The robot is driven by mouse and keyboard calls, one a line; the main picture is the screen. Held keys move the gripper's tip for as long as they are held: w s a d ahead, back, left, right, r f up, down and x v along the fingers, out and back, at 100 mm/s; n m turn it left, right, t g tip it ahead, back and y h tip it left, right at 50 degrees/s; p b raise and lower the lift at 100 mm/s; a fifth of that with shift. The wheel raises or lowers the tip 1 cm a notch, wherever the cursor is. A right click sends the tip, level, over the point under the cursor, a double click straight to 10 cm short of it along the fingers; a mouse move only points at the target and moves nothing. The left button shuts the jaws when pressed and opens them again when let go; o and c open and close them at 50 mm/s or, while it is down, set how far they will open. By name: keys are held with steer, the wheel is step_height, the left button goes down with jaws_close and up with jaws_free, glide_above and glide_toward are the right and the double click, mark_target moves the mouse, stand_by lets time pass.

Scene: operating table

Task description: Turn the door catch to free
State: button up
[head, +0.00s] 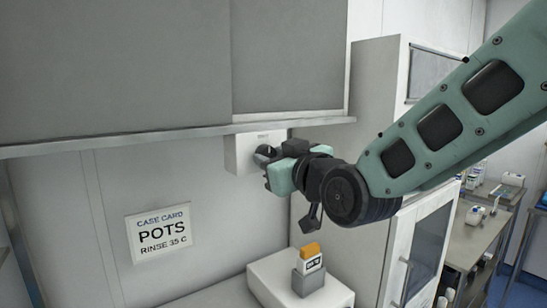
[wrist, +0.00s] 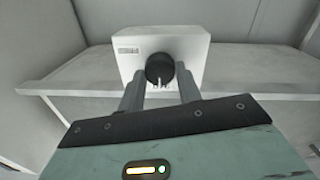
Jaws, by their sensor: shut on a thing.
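The door catch is a white box (head: 241,155) with a round black knob (head: 264,151), below the edge of a grey cabinet panel in the head view. In the wrist view the box (wrist: 190,47) is straight ahead, with a small label at its upper left. The black knob (wrist: 160,66) is at its lower middle, with a small pale mark on its lower part. My gripper (head: 270,154) is shut on the knob, one finger on each side, as the wrist view (wrist: 160,84) shows. The knob's sides are partly hidden by the fingers.
A "POTS" card (head: 160,233) is on the wall at lower left. Below my gripper, a white block (head: 263,284) bears a grey holder with an orange-topped item (head: 309,260). A glass-fronted cabinet (head: 420,250) stands at right, with cluttered benches beyond.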

steer(key=shift+f+m+b, duration=0.15)
steer(key=shift+m+b, duration=0.15)
steer(key=shift+b, duration=0.25)
steer(key=shift+c, duration=0.3)
steer(key=shift+w+d+m+g+y+b, duration=0.15)
steer(key=shift+m+g+b, duration=0.2)
steer(key=shift+m+b, duration=4.5)
steer(key=shift+s+d+m+g+y+b, duration=0.15)
steer(key=shift+m+g+b, duration=0.2)
steer(key=shift+m+b, duration=4.45)
steer(key=n+b, duration=0.2)
steer(key=b, duration=0.1)
steer(key=shift+w+a+n, duration=0.1)
steer(key=shift+a+n, duration=0.05)
steer(key=shift+n, duration=0.1)
steer(key=o, duration=1)
steer(key=shift+r, duration=0.2)
